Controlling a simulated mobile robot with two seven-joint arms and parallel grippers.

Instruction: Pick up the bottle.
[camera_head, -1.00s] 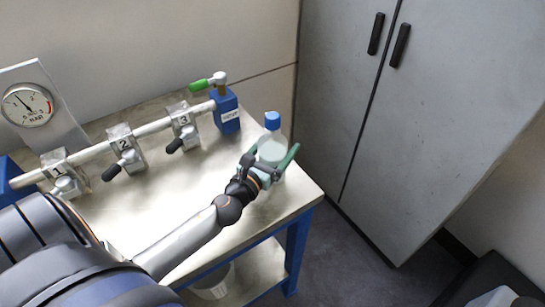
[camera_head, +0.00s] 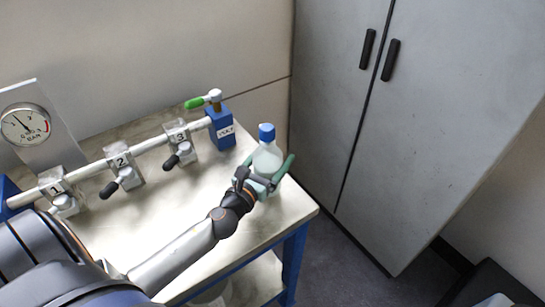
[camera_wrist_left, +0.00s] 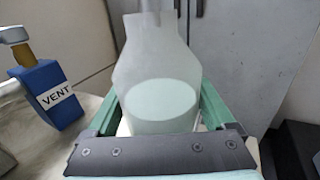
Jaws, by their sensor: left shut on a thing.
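The bottle (camera_head: 267,158) is translucent and pale, with a blue cap, and stands upright over the right end of the metal bench (camera_head: 190,205). My left gripper (camera_head: 269,165) is shut on its body, one green finger on each side. In the left wrist view the bottle (camera_wrist_left: 160,75) fills the middle between the green fingers (camera_wrist_left: 172,105), with pale liquid inside and its top cut off. The bottle's base is hidden behind the gripper, so I cannot tell whether it touches the bench. My right gripper is not in view.
A pipe with several valves runs along the bench's back to a blue VENT block (camera_head: 222,129) with a green-handled valve (camera_head: 203,101). A pressure gauge (camera_head: 25,125) stands at the left. A grey cabinet (camera_head: 430,130) is right of the bench. The bench's middle is clear.

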